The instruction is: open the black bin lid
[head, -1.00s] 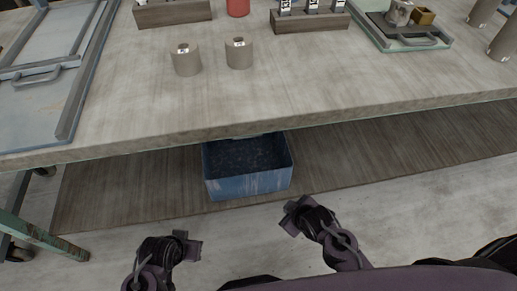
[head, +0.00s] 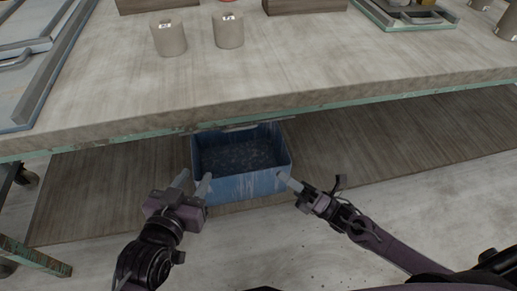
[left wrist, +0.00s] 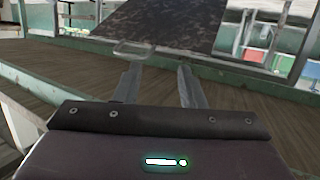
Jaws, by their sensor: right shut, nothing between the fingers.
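No black bin shows clearly in the head view. A blue bin (head: 238,187) stands there on the low shelf under the table's front edge, its inside dark and speckled. In the left wrist view a dark speckled panel (left wrist: 165,20) with a pale handle (left wrist: 132,48) at its lower edge stands ahead; I cannot tell for sure that it is the lid. My left gripper (head: 193,182) is open and empty at the bin's front left corner; its spread fingers also show in the left wrist view (left wrist: 160,88). My right gripper (head: 290,182) is shut and empty by the bin's front right corner.
The table (head: 300,65) overhangs the back of the bin. Two grey cylinders (head: 168,36) (head: 228,32) stand on it. The wooden low shelf (head: 370,140) is bare right of the bin. The floor (head: 420,195) in front is clear.

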